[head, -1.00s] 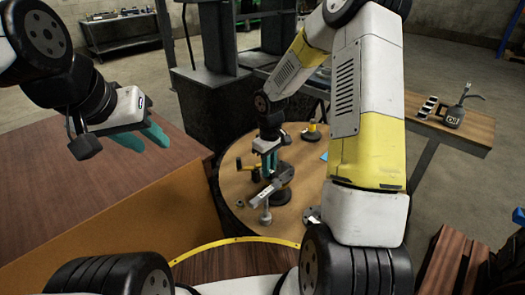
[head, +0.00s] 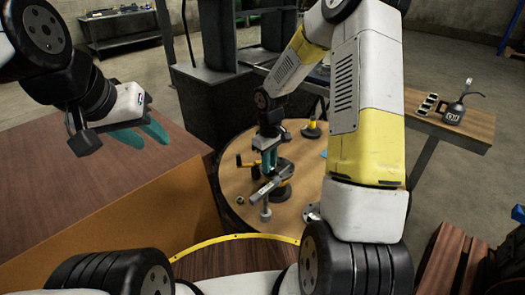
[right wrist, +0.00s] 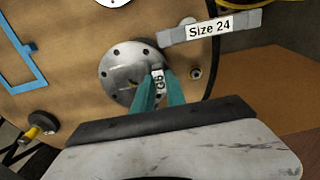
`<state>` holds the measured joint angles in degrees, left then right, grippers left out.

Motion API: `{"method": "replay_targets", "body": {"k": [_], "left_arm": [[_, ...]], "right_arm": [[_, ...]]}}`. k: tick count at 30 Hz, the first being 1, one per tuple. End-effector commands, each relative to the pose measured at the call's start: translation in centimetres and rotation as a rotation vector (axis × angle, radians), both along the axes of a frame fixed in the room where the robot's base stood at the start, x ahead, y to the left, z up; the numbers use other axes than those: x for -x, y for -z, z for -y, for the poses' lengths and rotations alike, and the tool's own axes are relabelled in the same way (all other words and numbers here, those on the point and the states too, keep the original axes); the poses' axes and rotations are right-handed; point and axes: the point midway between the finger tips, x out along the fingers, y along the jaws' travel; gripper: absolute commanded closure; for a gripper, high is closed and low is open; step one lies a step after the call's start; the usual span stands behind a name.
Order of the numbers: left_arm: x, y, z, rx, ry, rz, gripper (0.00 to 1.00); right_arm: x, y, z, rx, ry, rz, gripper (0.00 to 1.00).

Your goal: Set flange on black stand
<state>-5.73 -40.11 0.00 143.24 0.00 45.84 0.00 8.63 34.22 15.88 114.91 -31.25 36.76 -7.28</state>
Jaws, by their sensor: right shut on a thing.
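The flange (right wrist: 118,68) is a round grey metal disc with bolt holes around its rim, seen face-on in the right wrist view. My right gripper (right wrist: 158,80) is shut on it at its edge, beside a small white tag. In the head view my right gripper (head: 268,160) points down over the round wooden table, and the flange is hard to make out there. My left gripper (head: 140,135) is open and empty above the brown box.
A brass nut (right wrist: 195,73), another grey disc (head: 312,213), a blue frame (right wrist: 22,55) and a yellow-black part (right wrist: 40,125) are on the round table. An oil can (head: 453,113) stands on a side bench.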

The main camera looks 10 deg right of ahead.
Motion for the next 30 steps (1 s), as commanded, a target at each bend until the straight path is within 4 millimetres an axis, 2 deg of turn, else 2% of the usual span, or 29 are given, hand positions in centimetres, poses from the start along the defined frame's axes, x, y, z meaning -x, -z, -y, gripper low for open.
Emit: {"method": "replay_targets", "body": {"k": [17,30], "left_arm": [[0.0,0.0,0.0,0.000,0.000,0.000,0.64],[0.0,0.0,0.0,0.000,0.000,0.000,0.64]], "right_arm": [[0.0,0.3,0.0,0.000,0.000,0.001,1.00],[0.0,1.5,0.0,0.000,0.000,0.000,1.00]]}}
